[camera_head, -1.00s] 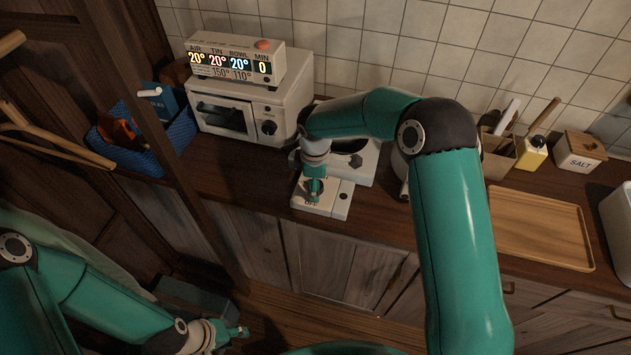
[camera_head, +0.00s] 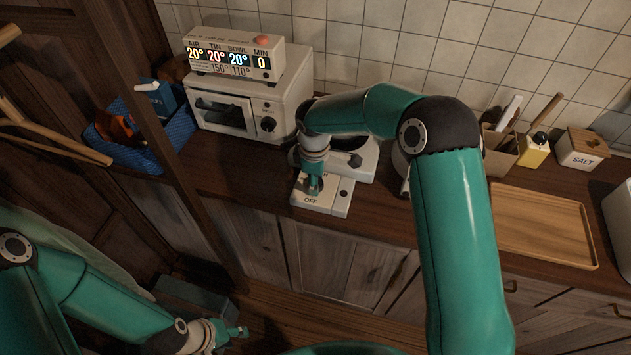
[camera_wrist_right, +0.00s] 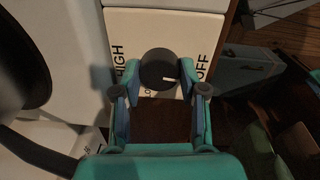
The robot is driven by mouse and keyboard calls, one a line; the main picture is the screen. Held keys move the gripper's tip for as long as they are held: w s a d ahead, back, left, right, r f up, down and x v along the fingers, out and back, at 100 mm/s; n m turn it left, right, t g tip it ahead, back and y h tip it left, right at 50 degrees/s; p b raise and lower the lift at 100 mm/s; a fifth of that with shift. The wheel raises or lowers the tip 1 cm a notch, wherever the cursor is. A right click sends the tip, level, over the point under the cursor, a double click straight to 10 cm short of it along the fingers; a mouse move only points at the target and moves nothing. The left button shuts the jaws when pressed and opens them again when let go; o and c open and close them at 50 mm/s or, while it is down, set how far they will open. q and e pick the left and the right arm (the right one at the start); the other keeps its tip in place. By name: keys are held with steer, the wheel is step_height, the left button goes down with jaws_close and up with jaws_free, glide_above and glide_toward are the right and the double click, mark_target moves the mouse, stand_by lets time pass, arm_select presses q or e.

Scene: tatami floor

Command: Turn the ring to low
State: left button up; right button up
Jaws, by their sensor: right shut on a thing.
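The hot plate is a white unit with a dark round ring (camera_head: 350,158) and a white control panel (camera_head: 331,203) at its front. A dark round knob (camera_wrist_right: 158,68) with a short white mark shows in the right wrist view. HIGH stands left of it, OFF right, and a partly hidden LO label below. The white mark is at the knob's lower right, toward OFF. My right gripper (camera_head: 313,187) is over the panel and shut on the knob, one finger on each side (camera_wrist_right: 160,88). My left gripper (camera_head: 238,331) hangs low at the left, away from the counter; its jaws are too small to judge.
A toaster oven (camera_head: 250,112) with a lit display box (camera_head: 232,57) stands left of the hot plate. A blue basket (camera_head: 180,128) is further left. A wooden tray (camera_head: 540,228), salt box (camera_head: 583,150) and utensil holder (camera_head: 499,155) are at the right.

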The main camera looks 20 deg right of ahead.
steer(key=m+b, duration=0.2)
steer(key=m, duration=0.1)
steer(key=shift+f+b, duration=0.15)
steer(key=shift+b, duration=0.2)
steer(key=m+b, duration=0.2)
steer(key=m, duration=0.2)
steer(key=shift+w, duration=0.1)
steer(key=m+b, duration=0.1)
steer(key=m, duration=0.4)
steer(key=m+b, duration=0.1)
steer(key=m, duration=0.3)
steer(key=shift+w+r+g, duration=0.1)
steer(key=shift+r+g, duration=0.15)
steer(key=shift+g, duration=0.15)
steer(key=shift+m, duration=0.4)
steer(key=o, duration=1.1)
steer(key=shift+o, duration=0.2)
step_height(320, 180, up, 12)
steer(key=shift+w+a, duration=0.15)
steer(key=shift+a, duration=0.25)
